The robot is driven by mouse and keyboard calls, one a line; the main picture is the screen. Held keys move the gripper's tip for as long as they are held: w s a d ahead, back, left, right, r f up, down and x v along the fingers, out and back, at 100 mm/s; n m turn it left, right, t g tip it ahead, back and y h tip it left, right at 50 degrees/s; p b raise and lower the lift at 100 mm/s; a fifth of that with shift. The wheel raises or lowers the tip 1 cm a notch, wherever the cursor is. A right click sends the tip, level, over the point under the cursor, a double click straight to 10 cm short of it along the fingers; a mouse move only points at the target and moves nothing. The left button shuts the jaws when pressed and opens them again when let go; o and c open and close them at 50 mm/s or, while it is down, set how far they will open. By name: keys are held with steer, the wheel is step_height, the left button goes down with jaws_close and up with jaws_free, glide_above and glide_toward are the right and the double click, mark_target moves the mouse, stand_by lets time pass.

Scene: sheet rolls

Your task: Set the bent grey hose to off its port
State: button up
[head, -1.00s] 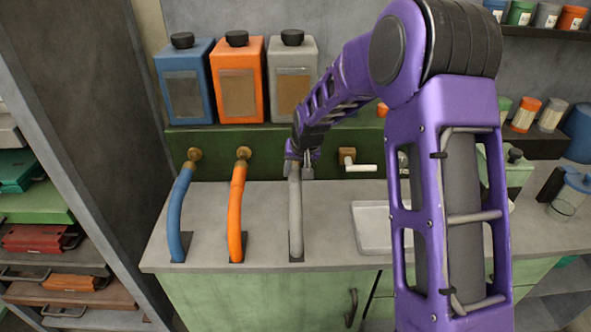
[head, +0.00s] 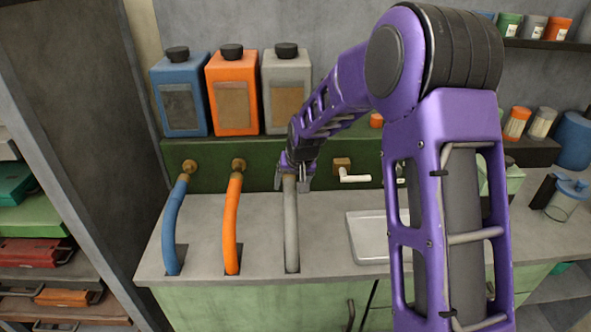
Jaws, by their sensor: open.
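The bent grey hose (head: 291,232) rises from a dark slot in the grey counter and curves up toward the green back panel. Its upper end is at my gripper (head: 291,183), and its port is hidden behind the gripper, so I cannot tell whether the hose is seated on it. My gripper is open, with one finger on either side of the hose's upper end. Whether the fingers touch the hose is not clear.
A blue hose (head: 172,228) and an orange hose (head: 231,228) stand to the left, at brass ports. A brass tap with a white lever (head: 352,176) and a pale tray (head: 367,240) are to the right. Blue, orange and grey canisters (head: 287,65) stand above.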

steer(key=p+v, duration=0.1)
steer(key=v, duration=1.5)
steer(key=shift+s+r, duration=0.2)
steer(key=shift+r, duration=0.1)
